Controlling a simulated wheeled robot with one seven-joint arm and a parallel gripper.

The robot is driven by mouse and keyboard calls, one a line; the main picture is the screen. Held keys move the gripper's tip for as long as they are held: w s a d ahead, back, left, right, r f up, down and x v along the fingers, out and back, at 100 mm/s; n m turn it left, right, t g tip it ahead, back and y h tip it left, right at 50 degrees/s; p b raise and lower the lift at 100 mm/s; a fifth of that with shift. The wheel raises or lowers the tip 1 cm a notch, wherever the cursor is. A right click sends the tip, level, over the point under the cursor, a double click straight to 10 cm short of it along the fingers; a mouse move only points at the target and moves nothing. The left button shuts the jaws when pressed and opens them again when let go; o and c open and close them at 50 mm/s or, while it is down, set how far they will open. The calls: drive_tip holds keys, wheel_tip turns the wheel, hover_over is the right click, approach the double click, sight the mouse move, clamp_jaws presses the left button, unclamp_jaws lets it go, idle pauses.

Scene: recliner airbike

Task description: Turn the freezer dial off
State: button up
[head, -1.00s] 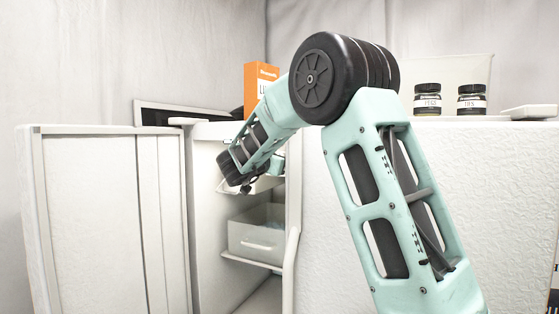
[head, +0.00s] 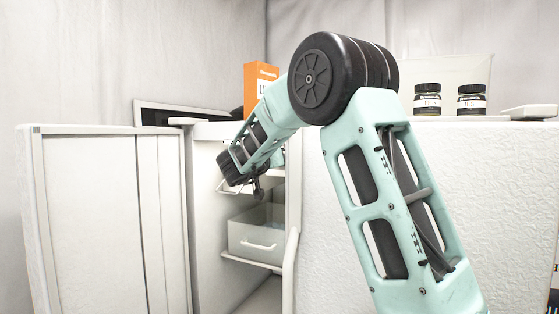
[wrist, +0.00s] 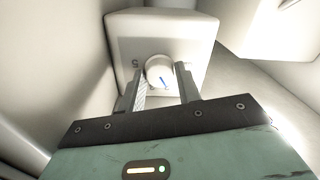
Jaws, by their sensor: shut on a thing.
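The freezer dial (wrist: 160,73) is a round white knob with a blue pointer line, set on a white box-shaped housing (wrist: 190,28) in the wrist view. Small dark marks show on the housing beside it. My gripper (wrist: 160,80) has one finger on each side of the dial and is shut on it. In the head view my wrist (head: 240,165) reaches into the open freezer (head: 207,215). The dial is hidden there behind my arm.
The freezer's open door (head: 95,215) stands at the left. A drawer (head: 257,242) sits on a shelf below my wrist. An orange box (head: 260,84) and dark jars (head: 427,98) stand on top. A white wall panel (head: 325,220) bounds the opening at right.

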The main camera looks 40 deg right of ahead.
drive_tip(key=n, duration=0.3)
drive_tip(key=o, duration=0.5)
drive_tip(key=shift+c, duration=0.2)
drive_tip(key=shift+a, duration=0.1)
drive_tip(key=shift+v, duration=2.4)
